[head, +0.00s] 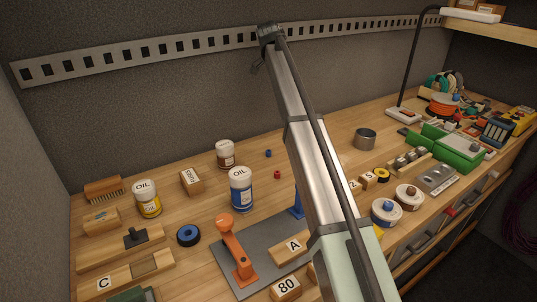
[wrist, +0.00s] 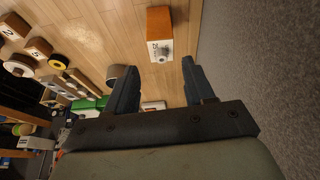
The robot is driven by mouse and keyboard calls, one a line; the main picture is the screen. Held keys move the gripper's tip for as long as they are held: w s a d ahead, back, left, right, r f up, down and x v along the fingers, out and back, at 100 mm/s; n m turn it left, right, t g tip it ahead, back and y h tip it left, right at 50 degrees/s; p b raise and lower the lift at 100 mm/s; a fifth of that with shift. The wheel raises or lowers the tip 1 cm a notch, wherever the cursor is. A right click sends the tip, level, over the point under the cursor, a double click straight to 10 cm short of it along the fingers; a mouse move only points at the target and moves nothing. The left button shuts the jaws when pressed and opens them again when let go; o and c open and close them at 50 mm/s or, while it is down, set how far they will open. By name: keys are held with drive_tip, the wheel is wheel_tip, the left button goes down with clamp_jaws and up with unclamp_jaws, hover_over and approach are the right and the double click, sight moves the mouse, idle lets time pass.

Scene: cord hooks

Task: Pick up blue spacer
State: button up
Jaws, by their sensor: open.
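The blue spacer appears to be a small blue piece (head: 268,153) standing on the bench top toward the wall in the head view. I do not make it out in the wrist view. My gripper (wrist: 160,84) is open in the wrist view, with two dark blue-grey fingers apart and nothing between them. In the head view my arm crosses the middle of the picture and the fingers do not show, so the distance to the blue piece cannot be told.
A small red piece (head: 277,174) is close to the blue one. A wooden block with a white numbered label (wrist: 159,30) lies beyond my fingertips. A metal cup (head: 364,139) stands right of my arm.

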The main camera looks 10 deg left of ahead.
drive_tip(key=s+a+f+g+y, duration=0.1)
drive_tip(key=s+a+f+y, duration=0.1)
drive_tip(key=s+f, duration=0.4)
drive_tip(key=m+g+y, duration=0.1)
drive_tip(key=m+g, duration=0.1)
drive_tip(key=m, duration=0.4)
hover_over(268, 151)
drive_tip(key=shift+m, duration=0.3)
drive_tip(key=f, duration=0.8)
drive_tip(key=shift+s+f, duration=0.2)
drive_tip(key=shift+s, duration=0.05)
drive_tip(key=shift+w+f, duration=0.2)
drive_tip(key=shift+f, duration=1.25)
drive_tip(key=shift+w+f, duration=0.15)
drive_tip(key=shift+f, duration=1.3)
drive_tip(key=shift+c, duration=0.3)
clamp_jaws()
